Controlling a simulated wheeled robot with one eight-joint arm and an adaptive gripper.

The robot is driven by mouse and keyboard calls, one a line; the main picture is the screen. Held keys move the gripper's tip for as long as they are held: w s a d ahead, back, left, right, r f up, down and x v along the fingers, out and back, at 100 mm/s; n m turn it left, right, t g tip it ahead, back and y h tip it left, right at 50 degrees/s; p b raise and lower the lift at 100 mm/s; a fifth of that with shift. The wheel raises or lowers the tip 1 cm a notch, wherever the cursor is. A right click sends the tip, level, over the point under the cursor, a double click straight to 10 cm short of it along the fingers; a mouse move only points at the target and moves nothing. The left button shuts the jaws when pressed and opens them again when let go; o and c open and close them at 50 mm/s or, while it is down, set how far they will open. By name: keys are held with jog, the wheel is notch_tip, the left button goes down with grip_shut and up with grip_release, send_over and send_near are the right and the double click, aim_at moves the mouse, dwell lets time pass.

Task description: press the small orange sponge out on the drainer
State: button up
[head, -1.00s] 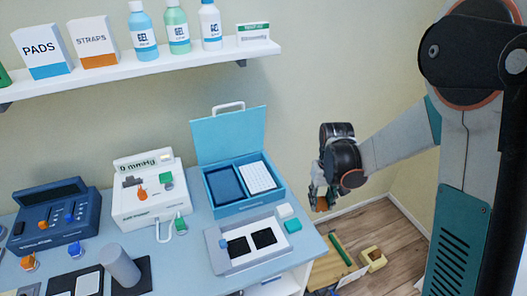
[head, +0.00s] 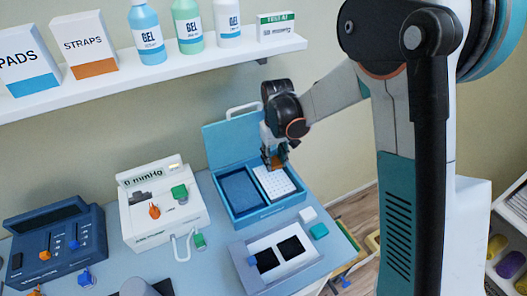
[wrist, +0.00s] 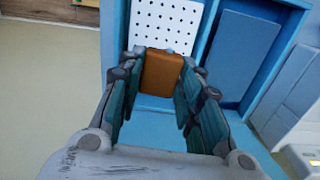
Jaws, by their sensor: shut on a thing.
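My gripper (head: 272,155) is shut on the small orange sponge (head: 277,161). In the wrist view the sponge (wrist: 162,74) sits between the two teal fingers. The drainer is the white perforated plate (head: 276,184) in the right half of the blue case. In the head view the sponge is over the back part of the drainer; I cannot tell whether it touches. In the wrist view the drainer (wrist: 166,22) shows beyond the sponge, which hides its near part.
The blue case (head: 246,217) has a dark blue compartment (head: 239,190) left of the drainer and a raised lid (head: 229,143) behind. A tray with two black pads (head: 250,277) lies in front. A white block (head: 308,214) and a teal block (head: 318,231) sit beside it.

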aim_at(274, 179)
jog(key=shift+f+b, duration=1.7)
jog(key=shift+f, duration=1.25)
jog(key=shift+s+d+f+b, duration=0.1)
jog(key=shift+s+f+b, duration=0.05)
jog(key=shift+f+b, duration=0.4)
dwell(0.4)
jog(key=shift+r, duration=0.1)
jog(key=shift+r+p, duration=1.95)
jog(key=shift+r, duration=1.55)
